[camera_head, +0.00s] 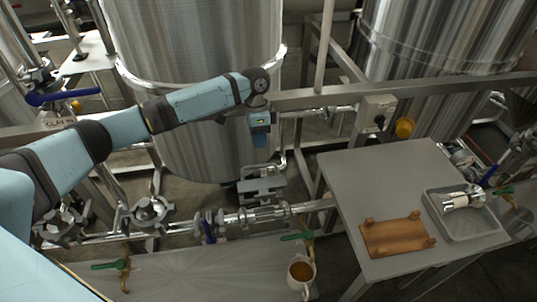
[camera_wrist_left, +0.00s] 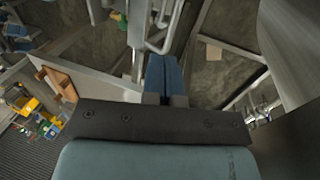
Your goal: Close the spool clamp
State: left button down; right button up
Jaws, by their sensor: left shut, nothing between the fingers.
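My left gripper (camera_head: 262,197) hangs down over the pipe run in the middle of the head view. In the left wrist view its two blue fingers (camera_wrist_left: 162,75) lie together, shut, with nothing between them. Just below it, a metal pipe run with a short spool section (camera_head: 268,214) crosses in front of the big tank. Clamp-like fittings (camera_head: 222,217) show along this run. I cannot tell which one is the spool clamp, or whether it is open or closed. My right gripper is not in view.
A large steel tank (camera_head: 195,60) stands behind the pipe. On the right, a grey table (camera_head: 375,185) holds a wooden rack (camera_head: 398,236) and a metal tray (camera_head: 476,229) with a silver cylinder (camera_head: 462,200). A cup of brown liquid (camera_head: 301,272) and green-handled valves (camera_head: 108,265) are in front.

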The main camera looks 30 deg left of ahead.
aim_at(261, 190)
pick_arm(q)
jog(key=x, duration=0.9)
jog(key=shift+s+f, duration=0.3)
jog(key=shift+s, duration=0.1)
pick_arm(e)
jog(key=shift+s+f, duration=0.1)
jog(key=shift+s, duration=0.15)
pick_arm(q)
jog(key=shift+d, duration=0.1)
